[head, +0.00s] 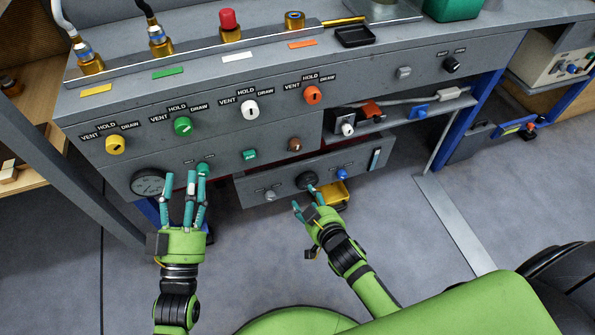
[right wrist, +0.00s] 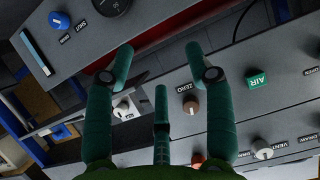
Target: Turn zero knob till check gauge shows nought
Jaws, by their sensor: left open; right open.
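The zero knob (head: 295,145) is a small brown knob on the lower front of the grey bench. In the right wrist view the knob (right wrist: 190,107) shows beneath its ZERO label, framed between two fingers. A round dark-faced gauge (head: 148,183) sits at the panel's lower left; its reading is too small to tell, and I cannot confirm it is the check gauge. My right gripper (head: 308,199) is open and empty, below the zero knob in the picture and apart from it. My left gripper (head: 186,180) is open and empty, fingers pointing up, right of the gauge.
A green AIR button (head: 250,154) is left of the zero knob. Yellow, green, white and orange valve knobs (head: 250,110) line the panel above. A lower unit carries a black round dial (head: 306,180) and a blue knob (head: 342,174). A yellow object (head: 334,197) is beneath. The floor ahead is clear.

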